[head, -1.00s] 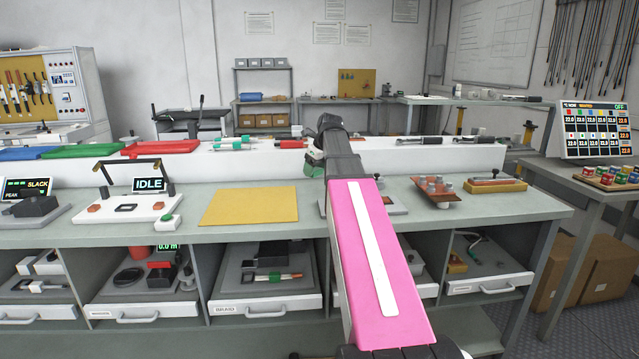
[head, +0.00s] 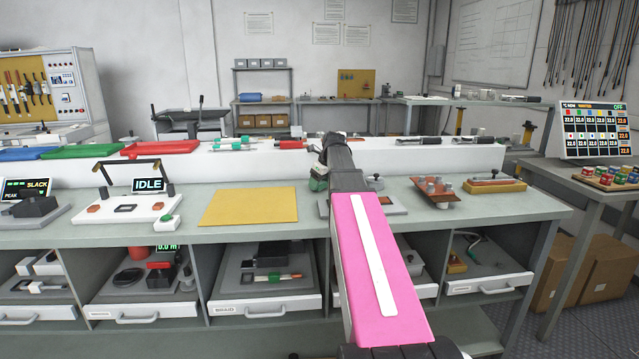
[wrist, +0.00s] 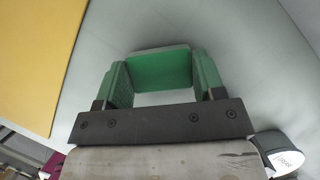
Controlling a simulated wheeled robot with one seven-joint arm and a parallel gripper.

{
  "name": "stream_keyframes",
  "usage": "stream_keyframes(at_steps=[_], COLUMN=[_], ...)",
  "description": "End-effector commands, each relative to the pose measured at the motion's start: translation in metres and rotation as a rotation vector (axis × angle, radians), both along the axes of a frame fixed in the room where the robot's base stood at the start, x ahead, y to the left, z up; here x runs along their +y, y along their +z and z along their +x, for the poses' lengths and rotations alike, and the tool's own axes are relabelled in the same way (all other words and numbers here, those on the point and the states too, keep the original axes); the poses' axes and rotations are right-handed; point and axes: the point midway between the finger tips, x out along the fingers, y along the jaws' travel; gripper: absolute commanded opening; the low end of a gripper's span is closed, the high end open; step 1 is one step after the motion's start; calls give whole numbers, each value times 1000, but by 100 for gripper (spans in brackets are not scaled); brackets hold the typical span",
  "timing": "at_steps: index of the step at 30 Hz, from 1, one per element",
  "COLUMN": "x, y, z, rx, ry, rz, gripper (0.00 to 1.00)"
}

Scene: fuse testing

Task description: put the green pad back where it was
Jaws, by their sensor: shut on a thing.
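The green pad (wrist: 160,68) is a flat, bright green block between the two darker green fingers of my gripper (wrist: 158,80) in the wrist view. My gripper is shut on it. Grey bench top shows beyond the pad, and I cannot tell whether the pad touches it. In the head view my gripper (head: 319,180) is over the bench, right of the yellow mat (head: 249,206). My arm hides much of it there, and the pad is not clearly distinguishable.
The yellow mat also fills the left of the wrist view (wrist: 38,55). A white-topped round part (wrist: 287,160) is at its lower right. The bench (head: 420,207) has a red-brown stand (head: 440,196) to the right and an IDLE fixture (head: 125,208) to the left. A white raised ledge runs behind.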

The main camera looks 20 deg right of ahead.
Motion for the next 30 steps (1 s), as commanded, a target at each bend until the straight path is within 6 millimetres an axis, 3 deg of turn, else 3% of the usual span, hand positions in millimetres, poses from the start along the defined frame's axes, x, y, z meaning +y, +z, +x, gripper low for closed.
stream_keyframes(at_steps=[4, 5, 7, 20, 30], x=[0, 0, 0, -1, -13], y=[-2, -3, -2, 6, 59], z=[0, 0, 0, -2, -20], rx=[1, 1, 0, 0, -1], ry=[0, 0, 0, -1, 0], rz=[0, 0, 0, 0, 0], gripper=[37, 66, 88, 88, 88])
